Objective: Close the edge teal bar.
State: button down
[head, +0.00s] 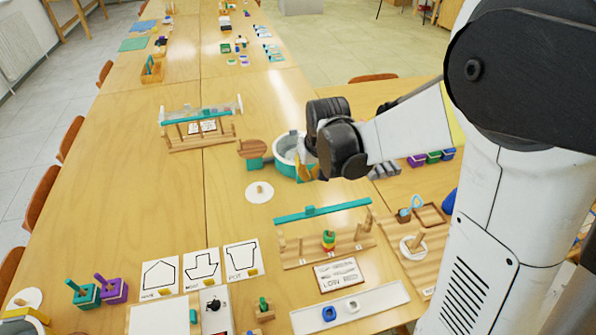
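A teal bar (322,210) with a small teal knob lies across the top of a wooden rack (343,248) at the near centre, above a green piece on an orange base. A second teal bar (200,117) runs along a farther wooden rack (185,143) with a clear top part. I cannot tell which one is the edge bar. My gripper (308,172) is beyond and above the near bar, apart from it, by a teal-and-white round tub (288,150). My black wrist hides most of its fingers, so their opening does not show.
A wooden round-topped piece (253,150) and a white disc with a peg (260,191) stand left of the tub. A "LOW" sign (339,275) and white tray (350,308) lie before the near rack. Drawing cards (202,268) lie left.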

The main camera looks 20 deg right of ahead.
aim_at(325, 208)
jog(key=b+x, duration=0.4)
jog(key=x, duration=0.7)
jog(key=s, duration=0.2)
jog(key=s+r+b, duration=0.1)
jog(key=s, duration=0.1)
jog(key=shift+s, duration=0.15)
jog(key=shift+s, duration=0.1)
jog(key=s, duration=0.6)
jog(key=shift+s, duration=0.4)
jog(key=shift+f, duration=0.1)
